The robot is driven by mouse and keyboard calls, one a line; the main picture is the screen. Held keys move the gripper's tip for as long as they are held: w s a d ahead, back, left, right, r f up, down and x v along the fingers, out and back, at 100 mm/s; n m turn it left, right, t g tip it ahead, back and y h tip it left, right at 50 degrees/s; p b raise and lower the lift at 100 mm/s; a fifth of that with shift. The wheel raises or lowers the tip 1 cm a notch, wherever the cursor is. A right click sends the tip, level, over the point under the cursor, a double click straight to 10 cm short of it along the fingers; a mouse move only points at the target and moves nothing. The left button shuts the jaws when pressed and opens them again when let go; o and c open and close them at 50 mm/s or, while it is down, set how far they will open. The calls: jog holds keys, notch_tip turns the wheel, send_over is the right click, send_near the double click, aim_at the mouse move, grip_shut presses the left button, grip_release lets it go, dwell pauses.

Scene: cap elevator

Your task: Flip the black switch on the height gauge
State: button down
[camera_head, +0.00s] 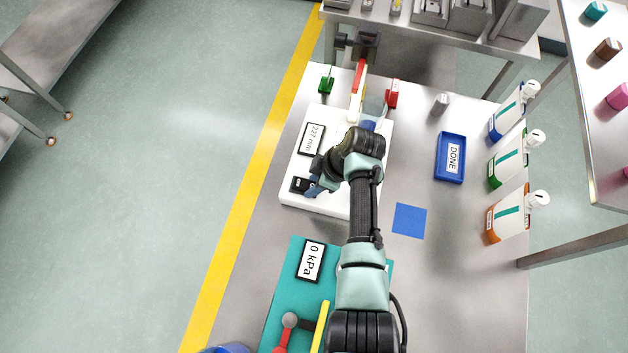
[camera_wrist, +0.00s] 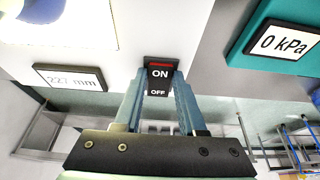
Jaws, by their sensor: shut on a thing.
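The height gauge (camera_head: 290,192) is a white block on the metal table, with a display (camera_head: 313,139) reading about 227 mm. Its black switch (camera_head: 299,186) sits at the near left corner of the block. In the wrist view the black switch (camera_wrist: 160,78) shows ON at the top, OFF at the bottom, and a red strip above ON. My gripper (camera_wrist: 160,88) has its two blue-grey fingers on either side of the switch, shut on it. In the head view my gripper (camera_head: 313,187) reaches the switch from the right, and my arm hides part of the block.
A teal unit (camera_head: 283,289) with a 0 kPa display and red and yellow levers stands nearer. A blue DONE tray (camera_head: 440,170), a blue square (camera_head: 409,220) and several bottles are to the right. Green (camera_head: 325,80) and red (camera_head: 392,94) pieces stand behind.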

jog(key=shift+a+r+g+h+p, duration=0.3)
jog(key=shift+h+p, duration=0.15)
jog(key=shift+h, duration=0.25)
jog(key=shift+w+a+g+h, duration=0.1)
jog(key=shift+g+h, duration=0.1)
jog(key=shift+h, duration=0.45)
jog(key=shift+w+a+g+h, duration=0.1)
jog(key=shift+g+h, duration=0.1)
jog(key=shift+h, duration=0.45)
jog(key=shift+c, duration=2.4)
grip_release()
jog(key=shift+r, duration=0.1)
notch_tip(320, 180, up, 13)
jog(key=shift+d, duration=0.2)
